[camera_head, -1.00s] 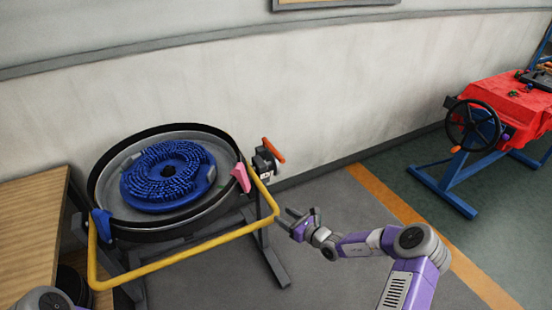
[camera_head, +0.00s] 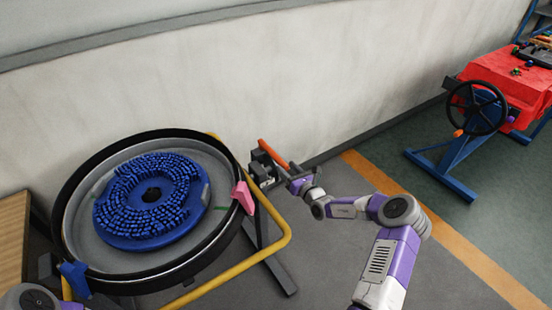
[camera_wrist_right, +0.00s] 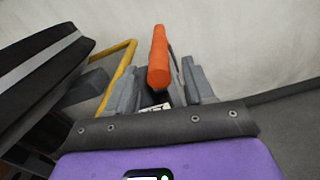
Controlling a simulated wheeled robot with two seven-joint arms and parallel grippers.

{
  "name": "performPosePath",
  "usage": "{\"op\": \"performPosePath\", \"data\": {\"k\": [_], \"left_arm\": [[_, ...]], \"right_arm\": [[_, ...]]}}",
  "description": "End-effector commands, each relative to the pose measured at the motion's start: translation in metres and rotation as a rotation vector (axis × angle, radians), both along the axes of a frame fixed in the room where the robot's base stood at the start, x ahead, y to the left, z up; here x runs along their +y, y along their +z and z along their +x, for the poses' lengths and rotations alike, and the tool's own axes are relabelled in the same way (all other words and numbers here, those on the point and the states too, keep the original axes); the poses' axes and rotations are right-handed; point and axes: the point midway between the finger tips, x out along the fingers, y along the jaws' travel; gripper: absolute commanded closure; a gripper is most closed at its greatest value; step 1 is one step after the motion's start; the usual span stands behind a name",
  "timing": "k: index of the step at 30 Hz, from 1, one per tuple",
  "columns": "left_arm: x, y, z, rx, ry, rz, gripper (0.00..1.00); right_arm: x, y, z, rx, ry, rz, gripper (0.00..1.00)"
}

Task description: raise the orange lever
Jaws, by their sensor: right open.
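The orange lever (camera_head: 273,154) is a bar on a dark box on the right side of the round tank, slanting down to the right in the head view. In the right wrist view the orange lever (camera_wrist_right: 158,58) stands between the two grey fingers, with gaps to both sides. My right gripper (camera_head: 279,177) is open, close to the lever and its box, and not closed on anything. The right gripper (camera_wrist_right: 160,88) also shows in its wrist view. Only a bit of my left arm shows at the lower left; its gripper is out of view.
The round tank (camera_head: 78,183) holds a blue scrubber disc (camera_head: 151,195). Pink (camera_head: 243,196) and blue (camera_head: 75,277) clamps sit on its rim. A yellow rail (camera_head: 284,244) curves round the tank's front. The pale wall (camera_head: 200,90) stands close behind the lever.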

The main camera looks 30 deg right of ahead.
Motion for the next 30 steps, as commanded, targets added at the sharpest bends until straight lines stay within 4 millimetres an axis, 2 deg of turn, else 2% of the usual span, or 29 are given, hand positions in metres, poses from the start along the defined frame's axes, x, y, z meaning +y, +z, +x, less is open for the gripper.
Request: {"op": "performPosePath", "data": {"k": [3,9,14,21,23,30], "left_arm": [[0.0,-0.011,0.0,0.0,0.0,0.0,1.0],[0.0,-0.021,0.0,0.0,0.001,0.0,1.0],[0.0,-0.024,0.0,0.0,0.0,0.0,1.0],[0.0,-0.023,0.0,-0.001,0.0,0.0,1.0],[0.0,-0.023,0.0,-0.001,0.0,0.0,1.0],[0.0,-0.023,0.0,-0.001,0.0,0.0,1.0]], "right_arm": [[0.003,-0.003,0.022,-0.003,0.003,-0.001,0.47],[0.005,-0.002,0.048,-0.002,0.003,-0.001,0.47],[0.006,-0.001,0.057,-0.001,0.003,0.0,0.47],[0.006,0.0,0.058,0.0,0.003,0.0,0.47],[0.006,0.0,0.058,0.0,0.003,0.0,0.53],[0.006,0.0,0.058,0.0,0.003,0.0,0.9]]}}
